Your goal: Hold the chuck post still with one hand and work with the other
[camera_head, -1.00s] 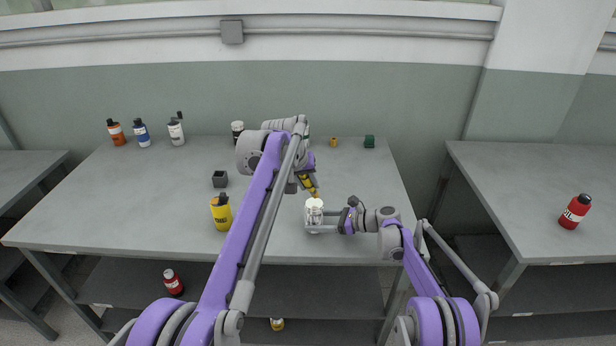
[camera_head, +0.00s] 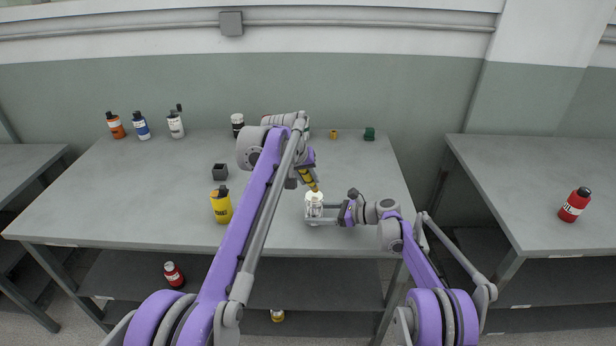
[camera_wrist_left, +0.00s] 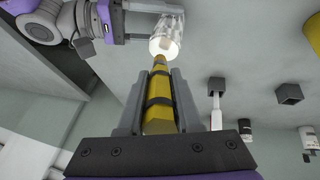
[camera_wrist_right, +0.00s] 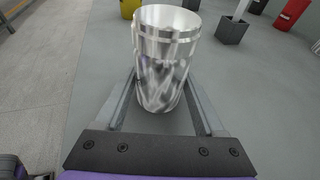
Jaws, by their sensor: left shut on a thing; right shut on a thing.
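The chuck post (camera_head: 313,205) is a shiny metal cylinder standing near the table's front edge, with a bright top. My right gripper (camera_head: 322,213) is shut on it, one finger on each side in the right wrist view, where the post (camera_wrist_right: 163,60) looks upright. My left gripper (camera_head: 306,172) is shut on a yellow tool (camera_wrist_left: 158,112) with dark bands and a tapered tip. The tip points at the post's bright top (camera_wrist_left: 165,44) in the left wrist view. I cannot tell whether they touch. My left arm hides part of the table.
A yellow bottle (camera_head: 221,207) and a dark open box (camera_head: 220,172) stand left of my left arm. Several bottles stand at the back left. A green block (camera_head: 369,134) is at the back right. A red bottle (camera_head: 574,205) is on the right table. The table's left middle is clear.

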